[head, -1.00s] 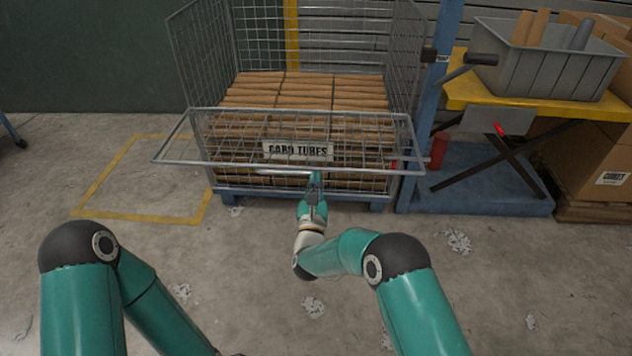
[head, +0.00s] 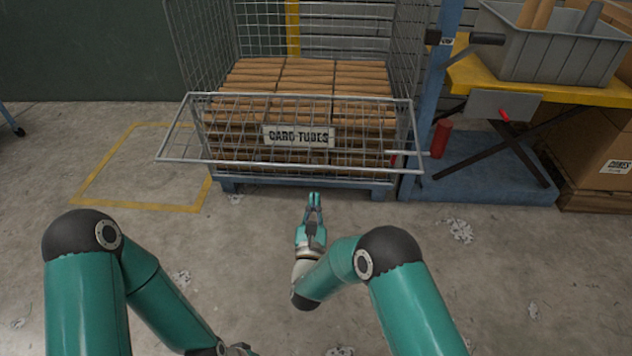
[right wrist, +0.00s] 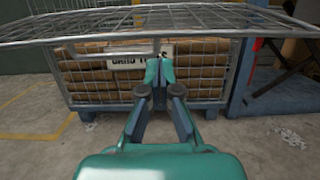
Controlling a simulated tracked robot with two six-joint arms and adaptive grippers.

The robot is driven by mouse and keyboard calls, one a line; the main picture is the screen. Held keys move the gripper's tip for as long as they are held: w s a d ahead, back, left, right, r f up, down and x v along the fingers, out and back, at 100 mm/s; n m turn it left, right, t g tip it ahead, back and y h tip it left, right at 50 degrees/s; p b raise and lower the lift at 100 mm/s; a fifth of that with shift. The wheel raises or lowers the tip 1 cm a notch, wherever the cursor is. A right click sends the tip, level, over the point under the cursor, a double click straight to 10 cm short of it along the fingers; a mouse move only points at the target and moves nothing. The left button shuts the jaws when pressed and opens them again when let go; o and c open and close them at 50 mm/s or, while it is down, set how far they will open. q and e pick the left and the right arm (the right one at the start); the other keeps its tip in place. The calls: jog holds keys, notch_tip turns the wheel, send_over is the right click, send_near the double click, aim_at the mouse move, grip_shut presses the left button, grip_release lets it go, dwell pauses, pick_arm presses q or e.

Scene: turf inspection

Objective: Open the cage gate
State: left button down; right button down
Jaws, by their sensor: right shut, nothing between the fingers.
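The wire cage (head: 395,60) stands ahead, stacked with brown card tubes (head: 265,75). Its mesh front gate (head: 230,163) juts out from the cage front towards me, its near bar hanging free in front of a CARD TUBES sign (head: 298,136). In the right wrist view the gate (right wrist: 100,37) spans above the fingers. My right gripper (head: 314,197) is shut and empty, just in front of and below the gate's near bar, with a gap between them. It also shows in the right wrist view (right wrist: 160,72).
A blue post (head: 428,110) stands right of the cage, with a yellow bench (head: 590,95) carrying a grey bin (head: 555,60) beyond. Boxes (head: 600,165) are at far right. A yellow floor outline (head: 110,203) lies left. The floor before the cage is open, with scattered scraps.

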jog(key=d+m+g+h+p, duration=0.1)
jog(key=d+m+h+p, duration=0.15)
jog(key=d, duration=0.95)
jog(key=s+d+f+n+g+y, duration=0.1)
jog(key=s+d+f+n+g, duration=0.3)
jog(key=d+f+n+g, duration=0.25)
jog(key=s+a+f+n+g+y, duration=0.2)
jog(key=s+f+n+g, duration=0.2)
jog(key=s+n, duration=0.6)
jog(key=s+a+f+n+g+y+p, duration=0.1)
jog(key=s+a+f+n+g+y, duration=0.2)
jog(key=s+n, duration=0.7)
jog(key=s+f+n+g+y, duration=0.2)
jog(key=s+f+n+g, duration=0.3)
jog(key=s+n, duration=0.55)
notch_tip(320, 180, up, 38)
jog(key=p, duration=3.7)
jog(key=shift+a+r, duration=0.15)
jog(key=c, duration=1.9)
grip_release()
jog(key=shift+r+g+p, duration=0.25)
jog(key=shift+r+p, duration=0.15)
jog(key=o, duration=0.3)
jog(key=shift+r, duration=0.15)
jog(key=o, duration=0.4)
